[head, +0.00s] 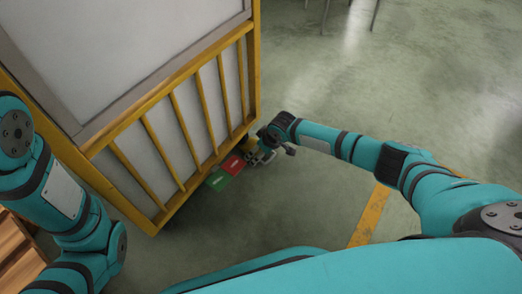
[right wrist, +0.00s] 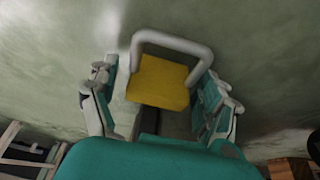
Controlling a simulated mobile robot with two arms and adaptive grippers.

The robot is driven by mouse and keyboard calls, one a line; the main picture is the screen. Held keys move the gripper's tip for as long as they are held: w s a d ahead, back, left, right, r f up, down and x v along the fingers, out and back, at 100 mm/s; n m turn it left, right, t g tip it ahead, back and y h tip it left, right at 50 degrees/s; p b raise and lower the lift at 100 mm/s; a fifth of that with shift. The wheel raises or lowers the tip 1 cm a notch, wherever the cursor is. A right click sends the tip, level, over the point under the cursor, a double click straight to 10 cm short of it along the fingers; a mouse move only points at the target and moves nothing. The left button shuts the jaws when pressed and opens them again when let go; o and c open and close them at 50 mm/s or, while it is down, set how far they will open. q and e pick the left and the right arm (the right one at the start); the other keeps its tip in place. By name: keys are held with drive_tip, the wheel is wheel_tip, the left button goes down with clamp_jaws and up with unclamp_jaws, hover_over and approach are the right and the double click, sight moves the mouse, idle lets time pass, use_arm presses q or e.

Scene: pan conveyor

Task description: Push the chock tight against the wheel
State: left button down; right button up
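A yellow chock (right wrist: 160,82) with a pale grey loop handle (right wrist: 172,42) lies between the spread fingers of my right gripper (right wrist: 158,92) in the right wrist view. The fingers stand to either side of it, and I cannot tell whether either touches it. The wheel cannot be made out; the cart frame and my gripper hide that area. My left gripper is out of view.
A red pedal (head: 232,165) and a green pedal (head: 218,180) stick out under the cart's lower yellow rail, next to my right gripper. Wooden slats (head: 17,250) stand at the lower left. The floor (head: 400,90) right of the cart is clear.

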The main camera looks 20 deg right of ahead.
drive_tip(key=c, duration=1.1)
drive_tip(key=o, duration=1.4)
drive_tip(key=v, duration=1.2)
drive_tip(key=shift+s, duration=0.1)
